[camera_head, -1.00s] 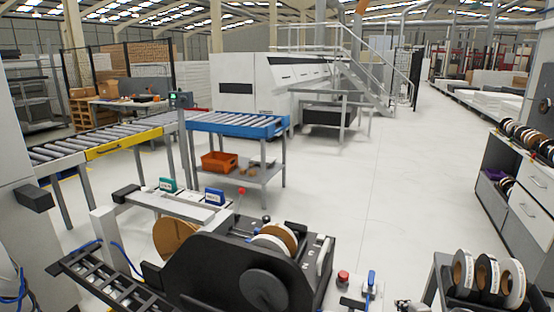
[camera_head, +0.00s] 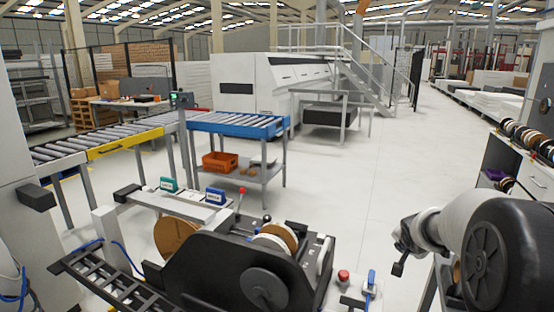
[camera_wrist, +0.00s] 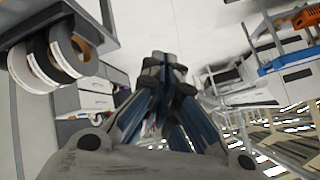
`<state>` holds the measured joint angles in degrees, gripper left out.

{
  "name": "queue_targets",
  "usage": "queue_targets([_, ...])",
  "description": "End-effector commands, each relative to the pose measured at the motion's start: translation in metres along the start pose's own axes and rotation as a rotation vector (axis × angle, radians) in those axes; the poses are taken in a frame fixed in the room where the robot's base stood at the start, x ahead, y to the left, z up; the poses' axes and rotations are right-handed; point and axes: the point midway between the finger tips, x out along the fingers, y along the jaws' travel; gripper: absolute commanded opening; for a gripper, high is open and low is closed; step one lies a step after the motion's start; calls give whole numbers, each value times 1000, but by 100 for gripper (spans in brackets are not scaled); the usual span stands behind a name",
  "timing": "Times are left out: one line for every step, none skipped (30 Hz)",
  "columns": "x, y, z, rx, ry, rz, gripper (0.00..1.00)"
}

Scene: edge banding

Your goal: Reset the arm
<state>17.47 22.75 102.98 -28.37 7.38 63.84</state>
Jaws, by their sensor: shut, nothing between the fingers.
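My gripper (camera_wrist: 166,62) shows in the middle of the wrist view, with its fingers together and nothing between them. My arm (camera_head: 450,235) crosses the lower right of the head view, in front of the stand with edge-band rolls. Edge-band rolls (camera_wrist: 55,58), white and black, show at the upper left of the wrist view, apart from the fingers. The edge-banding machine (camera_head: 245,270) stands at the bottom middle of the head view, with white and brown rolls (camera_head: 275,240) on top.
A roller conveyor (camera_head: 100,142) and a blue-edged table (camera_head: 235,122) stand at the left; an orange crate (camera_head: 220,161) sits on its lower shelf. A drawer cabinet (camera_head: 530,175) stands at the right. The floor (camera_head: 370,190) between is clear.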

Motion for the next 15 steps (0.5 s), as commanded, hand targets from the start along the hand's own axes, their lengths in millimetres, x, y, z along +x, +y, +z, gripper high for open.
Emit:
queue_targets([-34,-6,5,-50,-9,9,0])
queue_targets([-52,-6,11,-83,-21,19,0])
queue_targets([-75,-5,19,-127,-38,30,0])
queue_targets([-92,-4,26,-160,-52,37,0])
queue_targets([-110,-2,34,-193,-67,42,0])
queue_targets([-132,1,45,-237,-89,49,0])
queue_targets([-148,4,54,-272,-107,52,0])
queue_targets([-164,8,64,-305,-126,54,0])
queue_targets([-185,13,77,-351,-151,54,0])
queue_targets([-201,18,88,-386,-172,53,0])
queue_targets([-216,23,99,-421,-193,50,0])
queue_targets([-235,31,114,-468,-222,44,0])
queue_targets([-249,37,126,-504,-245,37,0])
queue_targets([-262,44,139,-541,-268,29,0])
queue_targets([-278,53,155,-588,-298,17,0])
